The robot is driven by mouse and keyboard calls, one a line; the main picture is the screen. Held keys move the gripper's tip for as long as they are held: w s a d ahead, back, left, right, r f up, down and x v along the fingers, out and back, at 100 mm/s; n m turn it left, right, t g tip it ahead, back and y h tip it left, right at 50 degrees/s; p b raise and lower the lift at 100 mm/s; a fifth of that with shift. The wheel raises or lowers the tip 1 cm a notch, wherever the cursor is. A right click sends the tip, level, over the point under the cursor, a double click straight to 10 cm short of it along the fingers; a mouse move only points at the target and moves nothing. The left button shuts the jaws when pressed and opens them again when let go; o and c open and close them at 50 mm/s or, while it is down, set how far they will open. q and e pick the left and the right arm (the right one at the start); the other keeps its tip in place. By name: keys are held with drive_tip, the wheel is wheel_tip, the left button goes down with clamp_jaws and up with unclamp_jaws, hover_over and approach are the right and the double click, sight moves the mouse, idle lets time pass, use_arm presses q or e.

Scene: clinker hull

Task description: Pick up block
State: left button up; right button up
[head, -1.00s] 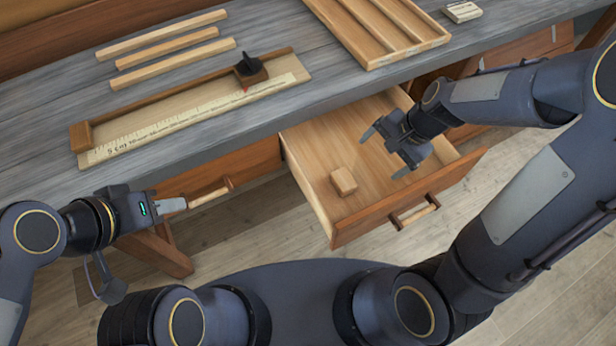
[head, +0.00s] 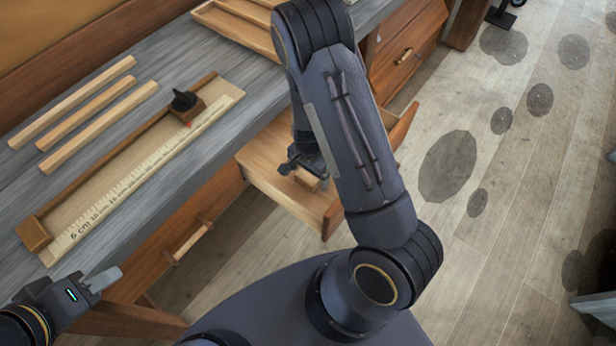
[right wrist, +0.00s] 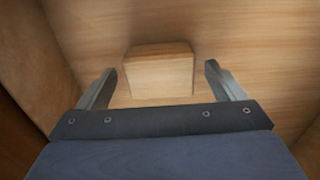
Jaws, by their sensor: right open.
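The block (right wrist: 160,76) is a small light-wood piece lying on the floor of the open drawer (head: 262,172). In the right wrist view it sits between and slightly beyond the tips of my right gripper (right wrist: 161,80), with a gap on both sides. My right gripper is open and low inside the drawer. In the head view the right gripper (head: 305,166) is right at the block (head: 309,181), and my right arm hides part of both. My left gripper (head: 103,281) is away by the bench's front edge; its jaw gap is unclear.
On the grey bench (head: 155,75) lie several wooden strips (head: 88,110) and a ruler board (head: 150,175) with a dark-knobbed slider (head: 187,103). A wooden tray (head: 240,30) lies further back. A closed drawer handle (head: 190,242) sticks out left of the open drawer.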

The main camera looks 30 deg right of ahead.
drive_tip(key=shift+f, duration=0.65)
drive_tip(key=c, duration=1.1)
